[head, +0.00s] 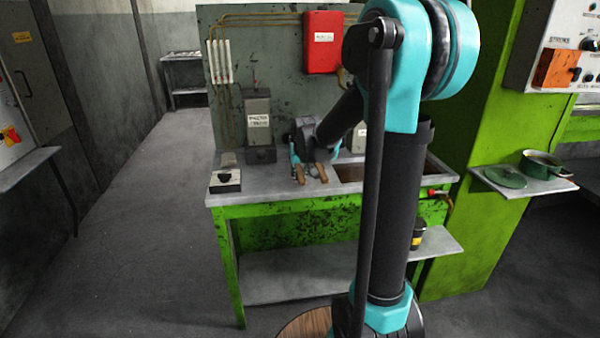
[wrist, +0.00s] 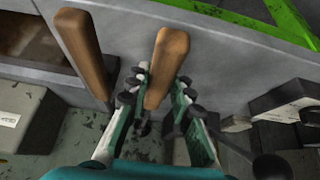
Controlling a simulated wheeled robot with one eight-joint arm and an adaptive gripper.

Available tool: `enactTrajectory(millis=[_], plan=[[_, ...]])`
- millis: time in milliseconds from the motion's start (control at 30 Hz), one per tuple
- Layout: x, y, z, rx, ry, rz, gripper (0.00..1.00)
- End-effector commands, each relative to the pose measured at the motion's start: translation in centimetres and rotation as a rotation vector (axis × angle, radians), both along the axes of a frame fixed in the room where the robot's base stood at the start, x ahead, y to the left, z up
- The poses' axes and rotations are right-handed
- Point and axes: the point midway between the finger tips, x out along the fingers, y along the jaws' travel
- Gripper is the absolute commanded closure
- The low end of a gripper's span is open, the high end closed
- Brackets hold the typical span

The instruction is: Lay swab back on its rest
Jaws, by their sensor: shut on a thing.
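Two wooden handles show at the front of the steel bench (head: 260,192), pointing toward its near edge. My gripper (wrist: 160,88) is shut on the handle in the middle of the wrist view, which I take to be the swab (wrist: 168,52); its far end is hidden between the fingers. In the head view my gripper (head: 299,164) reaches down over the bench around the left handle (head: 300,175). The second wooden handle (wrist: 82,45) is beside it, apart from the fingers; it also shows in the head view (head: 320,172). I cannot make out the rest.
A recessed brown basin (head: 350,174) is right of the handles. A small box with a black knob (head: 226,181) sits at the bench's left end. A grey labelled box (head: 258,120) stands behind. A green pot (head: 543,165) is on the right shelf. The left floor is clear.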

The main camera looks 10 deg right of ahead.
Motion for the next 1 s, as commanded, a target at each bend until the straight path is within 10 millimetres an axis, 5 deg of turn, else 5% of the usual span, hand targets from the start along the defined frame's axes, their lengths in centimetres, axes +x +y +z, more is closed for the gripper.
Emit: enactTrajectory(millis=[133, 167, 333, 733, 1000], plan=[[0.0, 0.0, -0.2, 0.000, -0.001, 0.000, 1.00], [0.0, 0.0, -0.2, 0.000, -0.001, 0.000, 0.76], [0.0, 0.0, -0.2, 0.000, 0.000, 0.000, 0.55], [-0.2, 0.0, 0.2, 0.000, 0.000, 0.000, 0.54], [-2.1, 0.0, 3.4, -0.001, 0.000, 0.001, 0.54]])
